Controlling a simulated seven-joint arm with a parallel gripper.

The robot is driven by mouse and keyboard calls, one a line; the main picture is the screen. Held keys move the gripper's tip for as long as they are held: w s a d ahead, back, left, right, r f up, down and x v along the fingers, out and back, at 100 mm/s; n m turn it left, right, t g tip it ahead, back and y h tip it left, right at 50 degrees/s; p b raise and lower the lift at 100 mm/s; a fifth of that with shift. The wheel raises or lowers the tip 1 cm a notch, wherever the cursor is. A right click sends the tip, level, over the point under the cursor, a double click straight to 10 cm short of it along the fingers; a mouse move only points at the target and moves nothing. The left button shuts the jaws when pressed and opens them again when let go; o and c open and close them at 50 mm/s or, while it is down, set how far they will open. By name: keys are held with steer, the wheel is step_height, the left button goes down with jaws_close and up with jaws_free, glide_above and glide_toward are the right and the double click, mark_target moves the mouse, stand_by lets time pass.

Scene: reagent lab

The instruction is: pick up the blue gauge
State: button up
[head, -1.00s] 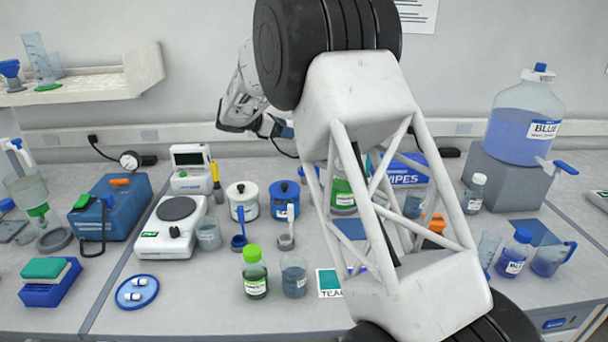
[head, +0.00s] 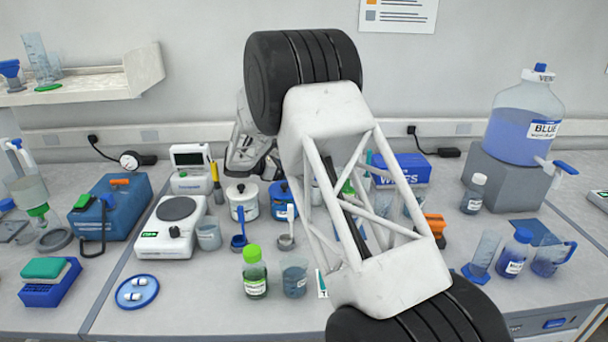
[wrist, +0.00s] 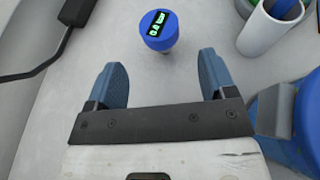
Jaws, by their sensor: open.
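The blue gauge (wrist: 159,30) has a round blue head with a lit green display and a pale stem below it. It stands on the grey bench at the top middle of the wrist view. My gripper (wrist: 162,72) is open and empty, its two blue fingers apart. The gauge is just beyond the fingertips, between their lines, and not touching them. In the head view I cannot make out the gauge; my arm covers much of the back of the bench, and the fingertips are hard to see.
A white cup (wrist: 268,30) with blue and green items stands to the gauge's right. A blue object (wrist: 300,130) is close by my right finger. A black block (wrist: 77,10) with a cable lies at the upper left. In the head view, a blue-lidded pot (head: 281,208) stands beside my arm.

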steer(key=shift+x, duration=1.25)
steer(key=shift+d, duration=0.1)
steer(key=shift+x, duration=2.5)
steer(key=shift+s+f, duration=0.1)
steer(key=c, duration=1)
